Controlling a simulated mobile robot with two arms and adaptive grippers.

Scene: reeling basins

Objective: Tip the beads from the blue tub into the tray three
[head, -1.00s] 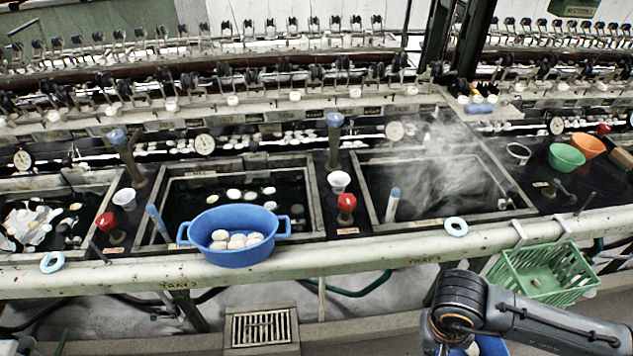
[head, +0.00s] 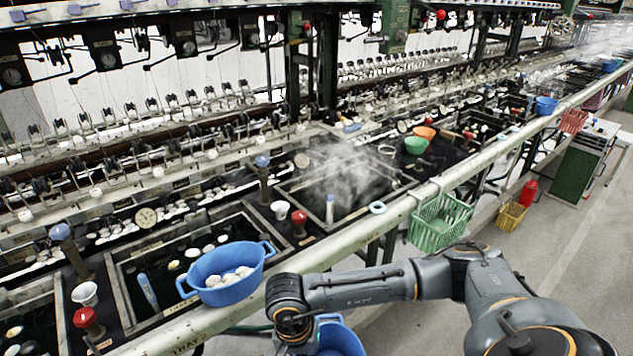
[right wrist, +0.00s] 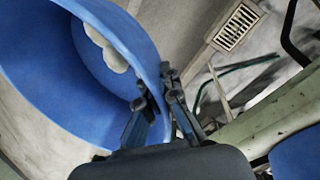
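A blue tub (right wrist: 35,70) fills the left of the right wrist view, with white rounded pieces (right wrist: 105,45) inside. It shows partly at the bottom of the head view (head: 340,338), below the front rail. My right gripper (right wrist: 160,92) has its fingers on either side of the tub's rim and is shut on it. Another blue tub (head: 228,290), with two handles and white pieces (head: 229,277) in it, sits on the rail by tray two. The steaming basin (head: 387,198), apparently tray three, lies right of tray two's basin (head: 124,290). My left gripper is out of view.
A green basket (head: 438,225) hangs on the outside of the rail (head: 340,238). Red knobs (head: 299,221) and white cups (head: 280,209) stand between the basins. Green and orange bowls (head: 416,146) are farther right.

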